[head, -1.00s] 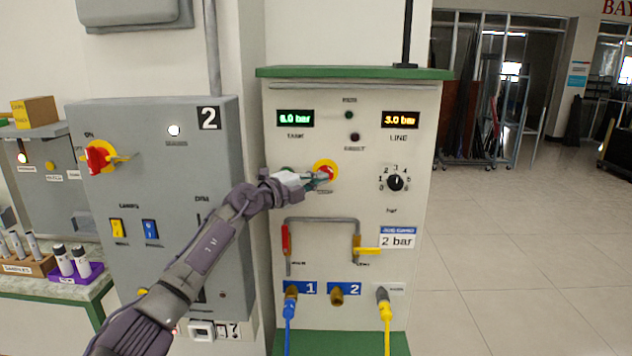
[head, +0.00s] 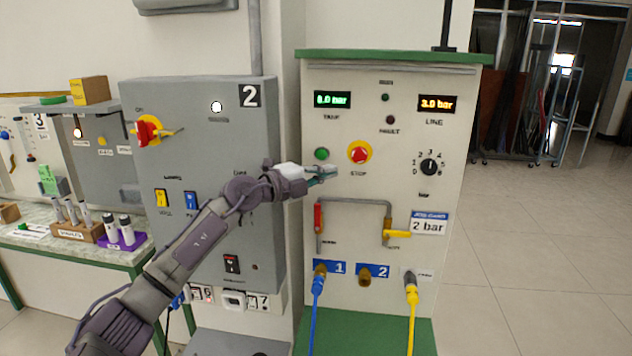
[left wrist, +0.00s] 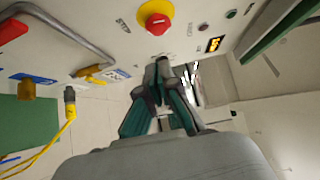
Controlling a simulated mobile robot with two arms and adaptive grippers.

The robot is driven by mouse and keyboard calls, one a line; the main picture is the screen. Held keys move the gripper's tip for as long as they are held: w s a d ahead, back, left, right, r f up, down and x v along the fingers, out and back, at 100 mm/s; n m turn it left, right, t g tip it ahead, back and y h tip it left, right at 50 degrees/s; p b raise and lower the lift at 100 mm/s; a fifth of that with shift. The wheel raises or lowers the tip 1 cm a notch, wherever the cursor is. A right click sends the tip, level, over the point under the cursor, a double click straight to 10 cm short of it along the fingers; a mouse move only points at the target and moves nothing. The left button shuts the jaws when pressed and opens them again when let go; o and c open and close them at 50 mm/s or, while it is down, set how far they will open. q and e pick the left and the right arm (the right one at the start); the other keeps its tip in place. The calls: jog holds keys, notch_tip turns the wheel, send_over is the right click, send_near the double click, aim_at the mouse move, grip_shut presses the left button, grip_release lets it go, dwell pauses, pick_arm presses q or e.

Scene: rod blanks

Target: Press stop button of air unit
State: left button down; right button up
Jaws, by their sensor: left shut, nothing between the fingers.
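The air unit (head: 455,150) is a white panel with a green top. Its stop button (head: 360,153) is a red knob on a yellow ring, with a STOP label under it. In the left wrist view the red stop button (left wrist: 158,22) is at the top, beyond the fingertips. My left gripper (head: 334,171) is shut and empty, just left of and below the stop button in the head view. Its fingers (left wrist: 164,66) show a gap to the button in the left wrist view. A green button (head: 321,154) sits left of the stop button. My right gripper is not in view.
Below the stop button are a grey pipe with a red-handled valve (head: 318,216) and a yellow-handled valve (head: 398,234). Blue (head: 317,300) and yellow (head: 411,320) hoses hang lower. A grey cabinet (head: 215,130) stands left. Open floor (head: 540,250) lies right.

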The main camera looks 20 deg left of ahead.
pick_arm(q)
jog(key=s, duration=0.1)
jog(key=s+a, duration=0.1)
jog(key=s, duration=0.1)
jog(key=shift+s+r+b, duration=0.1)
jog(key=shift+r+b, duration=0.1)
jog(key=shift+b, duration=0.1)
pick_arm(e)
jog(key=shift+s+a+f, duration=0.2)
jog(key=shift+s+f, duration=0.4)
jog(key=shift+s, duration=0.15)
pick_arm(q)
jog(key=shift+s+d+r, duration=0.1)
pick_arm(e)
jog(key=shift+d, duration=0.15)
